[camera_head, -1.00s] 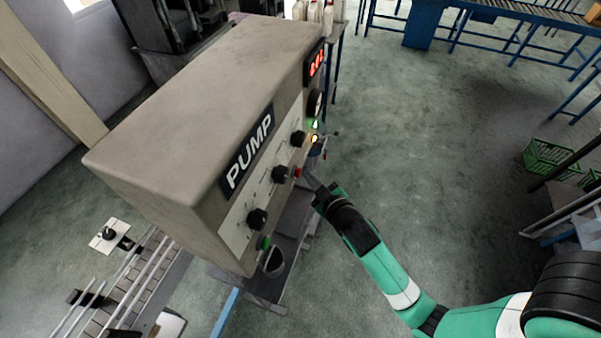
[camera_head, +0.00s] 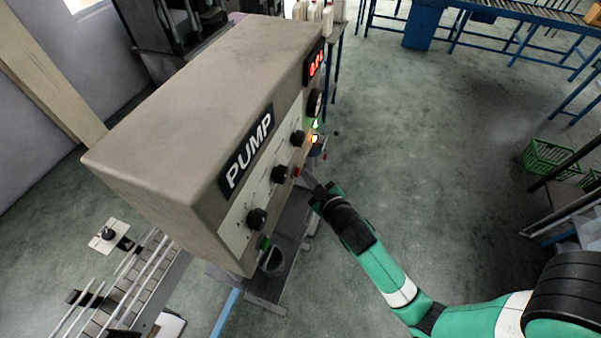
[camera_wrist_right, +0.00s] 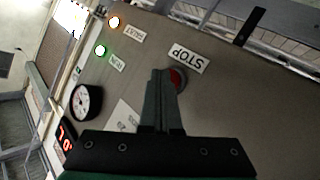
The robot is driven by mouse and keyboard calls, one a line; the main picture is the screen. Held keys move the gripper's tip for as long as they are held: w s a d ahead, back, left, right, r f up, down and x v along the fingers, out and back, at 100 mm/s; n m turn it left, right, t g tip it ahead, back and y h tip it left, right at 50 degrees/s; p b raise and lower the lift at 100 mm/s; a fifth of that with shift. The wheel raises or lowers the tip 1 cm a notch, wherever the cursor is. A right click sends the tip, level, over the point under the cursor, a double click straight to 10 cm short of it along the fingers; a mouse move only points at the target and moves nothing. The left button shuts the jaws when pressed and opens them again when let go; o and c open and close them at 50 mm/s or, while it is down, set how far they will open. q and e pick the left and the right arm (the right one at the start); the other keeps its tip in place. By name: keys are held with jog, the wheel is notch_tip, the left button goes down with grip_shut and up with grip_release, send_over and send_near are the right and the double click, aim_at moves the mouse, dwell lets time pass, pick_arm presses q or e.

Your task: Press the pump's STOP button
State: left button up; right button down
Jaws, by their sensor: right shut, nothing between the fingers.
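The pump (camera_head: 205,100) is a large grey box with a PUMP label on its sloped front panel. In the right wrist view the red STOP button (camera_wrist_right: 178,79) sits below the STOP label (camera_wrist_right: 188,58), partly hidden behind my right gripper's fingers. The red button also shows small in the head view (camera_head: 296,172). My right gripper (camera_wrist_right: 160,73) is shut and empty, its tips very close to the button; I cannot tell whether they touch it. In the head view my right gripper (camera_head: 309,178) points at the panel from the lower right. My left gripper is not in view.
The panel carries several black knobs (camera_head: 257,219), a green button (camera_head: 264,242), a gauge (camera_wrist_right: 86,102) and a lit red display (camera_head: 317,63). A green light (camera_wrist_right: 100,50) and an orange light (camera_wrist_right: 114,22) glow. Open floor lies right of the pump.

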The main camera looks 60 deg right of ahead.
jog(key=shift+w, duration=0.25)
jog(key=shift+s, duration=0.1)
dwell(0.3)
jog(key=shift+s+d+p, duration=0.15)
jog(key=shift+s+p, duration=0.35)
jog(key=shift+s, duration=0.35)
jog(key=s+p, duration=0.1)
jog(key=s, duration=0.2)
jog(key=s+d+p, duration=0.1)
jog(key=s, duration=0.1)
jog(key=shift+p, duration=0.35)
